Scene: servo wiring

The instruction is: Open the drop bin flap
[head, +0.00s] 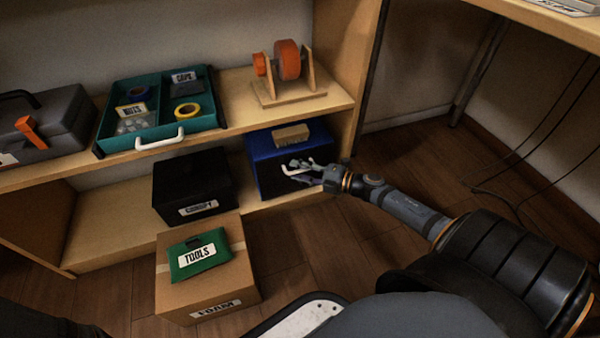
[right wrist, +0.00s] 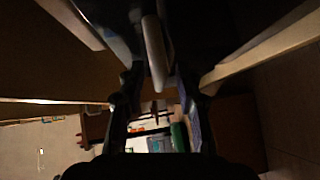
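The drop bin (head: 265,150) is a blue box on the lower shelf, with a dark front. A pale handle (head: 290,171) shows at its front, beside my right gripper (head: 308,171). In the right wrist view a pale bar (right wrist: 155,52), likely this handle, lies between the fingertips of the right gripper (right wrist: 158,80). The fingers stand apart, with gaps visible on both sides of the bar. The gripper hides part of the bin's front, and I cannot tell how far the flap is tilted. My left gripper is not in view.
A tan block (head: 291,135) rests on the bin. A black box (head: 190,183) stands left of it. A cardboard box (head: 210,285) with a green tools pouch (head: 198,257) is on the floor. Above are a teal tray (head: 150,135), a tape dispenser (head: 288,85) and a grey toolbox (head: 55,125).

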